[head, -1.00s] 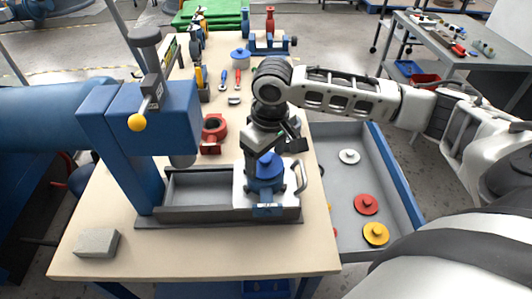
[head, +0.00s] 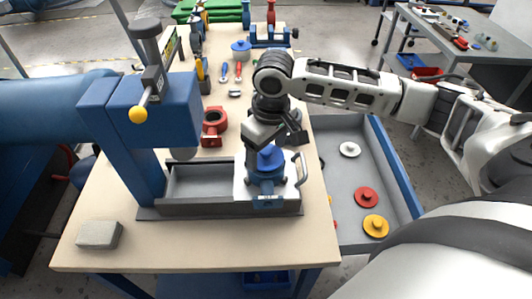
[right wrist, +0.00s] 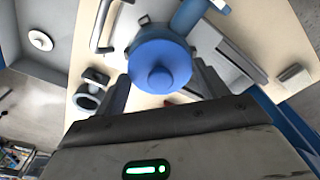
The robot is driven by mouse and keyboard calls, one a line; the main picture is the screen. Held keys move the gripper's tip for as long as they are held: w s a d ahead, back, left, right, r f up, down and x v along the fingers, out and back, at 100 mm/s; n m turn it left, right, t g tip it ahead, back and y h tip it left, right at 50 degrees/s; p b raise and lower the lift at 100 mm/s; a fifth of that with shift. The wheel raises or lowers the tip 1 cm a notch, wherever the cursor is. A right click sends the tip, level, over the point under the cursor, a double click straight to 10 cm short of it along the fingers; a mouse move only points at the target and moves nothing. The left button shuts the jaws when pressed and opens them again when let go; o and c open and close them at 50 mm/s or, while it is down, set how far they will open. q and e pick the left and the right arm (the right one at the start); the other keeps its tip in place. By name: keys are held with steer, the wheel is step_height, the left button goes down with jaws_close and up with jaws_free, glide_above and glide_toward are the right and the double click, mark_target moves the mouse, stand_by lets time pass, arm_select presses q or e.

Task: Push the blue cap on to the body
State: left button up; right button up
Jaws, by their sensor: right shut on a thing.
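The blue cap (head: 270,158) is a round disc with a raised middle knob. It sits at the top of the blue body (head: 267,178); whether it is fully seated I cannot tell. The body stands on a pale plate at the right end of the press base. My right gripper (head: 267,146) points down from above and is shut on the blue cap. In the right wrist view the cap (right wrist: 160,68) lies between the two dark fingers, hiding most of the body. My left gripper is not in view.
The blue press (head: 140,115) with a yellow-knobbed lever stands left of the body. A grey block (head: 99,235) lies front left. An open drawer (head: 385,165) at the right holds white, red and yellow caps. A red ring part (head: 213,125) and tools lie behind.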

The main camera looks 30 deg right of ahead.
mark_target(269, 152)
steer(key=shift+f, duration=0.6)
stand_by(0.4)
steer(key=shift+s+f, duration=0.3)
steer(key=shift+f, duration=0.55)
stand_by(1.5)
steer(key=o, duration=1.2)
steer(key=shift+w+f, duration=0.1)
steer(key=shift+c, duration=0.2)
steer(key=shift+w+r, duration=0.15)
steer(key=shift+r, duration=3.65)
